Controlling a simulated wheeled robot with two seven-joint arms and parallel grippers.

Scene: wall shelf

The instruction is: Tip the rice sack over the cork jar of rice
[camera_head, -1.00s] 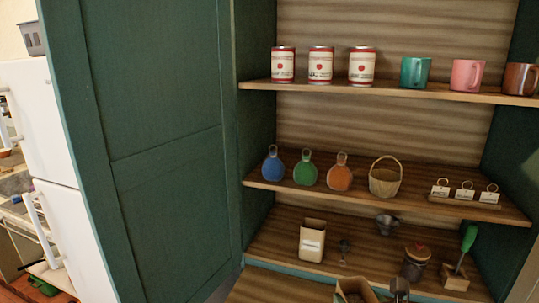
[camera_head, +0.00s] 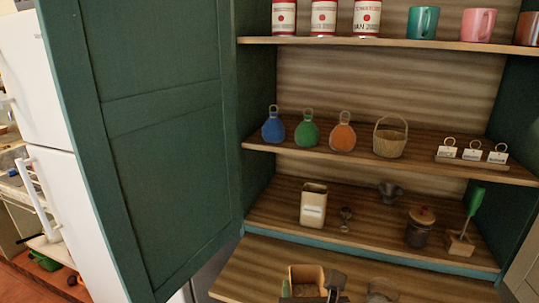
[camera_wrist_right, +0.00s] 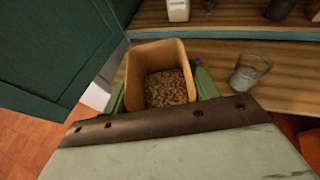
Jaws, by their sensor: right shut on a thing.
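My right gripper (camera_wrist_right: 161,90) is shut on a tan open-topped sack (camera_wrist_right: 156,52) with brown grains in it. The two green fingers lie against opposite sides of the sack, which stands roughly upright with its mouth up. The sack also shows at the bottom of the head view (camera_head: 307,272). A clear, open glass jar (camera_wrist_right: 248,72) with pale contents stands on the front board, right of the sack and apart from it. A dark jar with a cork-coloured lid (camera_head: 420,229) stands on the lower shelf. I cannot tell which jar holds rice. My left gripper is not in view.
The lower shelf also bears a labelled cream packet (camera_head: 313,206), a metal scoop (camera_head: 346,216), a funnel (camera_head: 390,191) and a green-handled tool in a block (camera_head: 468,220). A green cabinet door (camera_head: 165,150) stands at left. The front board (camera_head: 245,268) is bare at left.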

